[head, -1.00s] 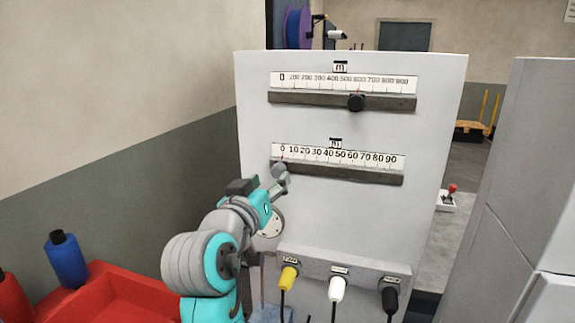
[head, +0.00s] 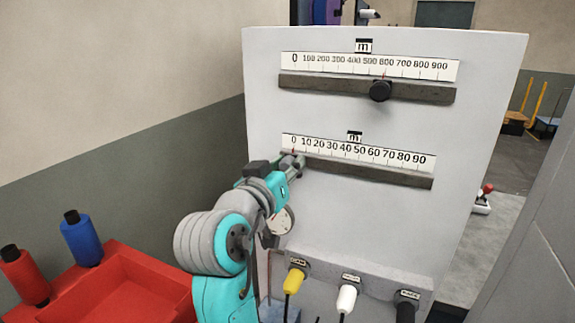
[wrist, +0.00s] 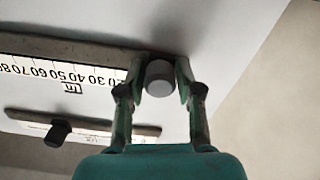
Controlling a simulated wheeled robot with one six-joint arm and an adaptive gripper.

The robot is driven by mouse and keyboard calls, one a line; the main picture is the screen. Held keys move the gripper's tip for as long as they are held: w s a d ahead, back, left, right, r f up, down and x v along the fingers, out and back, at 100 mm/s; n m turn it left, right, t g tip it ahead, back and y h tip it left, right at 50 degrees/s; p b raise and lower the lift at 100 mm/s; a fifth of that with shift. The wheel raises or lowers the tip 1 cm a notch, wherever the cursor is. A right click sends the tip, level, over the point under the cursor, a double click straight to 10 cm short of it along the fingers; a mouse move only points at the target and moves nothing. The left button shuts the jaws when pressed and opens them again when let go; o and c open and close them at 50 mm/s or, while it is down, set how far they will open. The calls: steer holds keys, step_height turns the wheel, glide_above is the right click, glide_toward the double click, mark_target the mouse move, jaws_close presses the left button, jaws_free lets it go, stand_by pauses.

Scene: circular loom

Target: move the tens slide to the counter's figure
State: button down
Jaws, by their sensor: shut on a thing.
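The tens scale (head: 358,152), marked 0 to 90, is on the grey panel, with a dark rail (head: 370,171) under it. My gripper (head: 293,160) is at the rail's left end, by the 0. In the wrist view my gripper (wrist: 163,72) has its fingers on both sides of a round grey knob (wrist: 159,78), the tens slide, and is shut on it. In the head view the gripper mostly hides this knob. A red mark shows near the 0. No counter reading is visible.
The hundreds scale (head: 370,66) is above, its black knob (head: 380,90) near 600. Yellow, white and black plugs (head: 347,297) stick out of a ledge below. A red bin (head: 130,290) and blue and red spools (head: 82,238) are at lower left.

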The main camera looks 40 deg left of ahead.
mark_target(385, 176)
steer(key=shift+d, duration=0.1)
steer(key=w+d, duration=0.1)
steer(key=d, duration=0.4)
steer(key=w+d, duration=0.1)
steer(key=d, duration=0.5)
steer(key=w+d, duration=0.2)
steer(key=d, duration=0.4)
steer(key=shift+w, duration=0.1)
steer(key=c, duration=0.9)
jaws_free()
steer(key=shift+o, duration=0.2)
steer(key=v, duration=1.2)
steer(key=shift+a+f, duration=0.1)
